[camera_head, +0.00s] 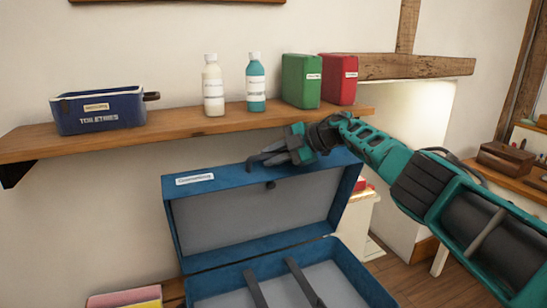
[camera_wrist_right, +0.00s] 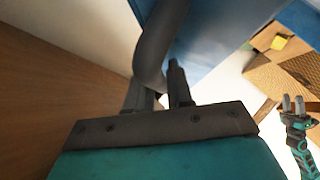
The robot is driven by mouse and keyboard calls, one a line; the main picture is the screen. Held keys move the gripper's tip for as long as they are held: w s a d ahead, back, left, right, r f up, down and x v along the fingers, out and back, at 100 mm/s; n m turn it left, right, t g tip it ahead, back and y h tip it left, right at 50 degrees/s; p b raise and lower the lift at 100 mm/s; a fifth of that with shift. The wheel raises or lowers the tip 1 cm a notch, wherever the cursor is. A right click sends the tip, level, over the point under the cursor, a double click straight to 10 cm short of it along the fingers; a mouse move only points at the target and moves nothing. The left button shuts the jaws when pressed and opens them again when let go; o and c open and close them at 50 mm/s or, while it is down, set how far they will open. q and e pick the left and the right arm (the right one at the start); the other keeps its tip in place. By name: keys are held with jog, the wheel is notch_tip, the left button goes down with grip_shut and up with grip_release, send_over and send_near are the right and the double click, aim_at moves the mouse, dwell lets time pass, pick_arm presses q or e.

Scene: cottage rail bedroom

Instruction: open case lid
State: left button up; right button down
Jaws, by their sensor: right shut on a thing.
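The blue case (camera_head: 345,270) stands open below the shelf, with its grey inside facing me. Its lid (camera_head: 250,215) is tilted up steeply and has a white label on its top edge. My right gripper (camera_head: 272,157) is at the lid's upper edge, shut on the dark handle. In the right wrist view the curved handle (camera_wrist_right: 158,45) runs down to the fingers (camera_wrist_right: 160,90), with the blue lid behind it. My left gripper (camera_wrist_right: 293,105) shows small at the right of that view, its fingers apart and empty. It is not in the head view.
A wooden shelf (camera_head: 185,126) runs close above and behind the lid. It holds a blue bin (camera_head: 100,112), a white bottle (camera_head: 213,85), a teal bottle (camera_head: 256,82), a green box (camera_head: 301,80) and a red box (camera_head: 340,78). Two dark straps (camera_head: 304,282) lie inside the case.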

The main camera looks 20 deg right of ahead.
jog(key=c, duration=1.3)
grip_release()
pick_arm(q)
jog(key=shift+a+f, duration=0.15)
jog(key=shift+f, duration=0.05)
pick_arm(e)
jog(key=shift+o, duration=1)
jog(key=shift+f, duration=0.1)
jog(key=shift+s+d+r+p, duration=0.2)
jog(key=shift+d+r+p, duration=0.05)
jog(key=shift+d+p, duration=0.1)
pick_arm(q)
jog(key=shift+s+a+r+p, duration=0.25)
jog(key=shift+s+r+p, duration=0.05)
jog(key=shift+r+p, duration=0.4)
pick_arm(e)
jog(key=v, duration=1.2)
jog(key=shift+r, duration=0.1)
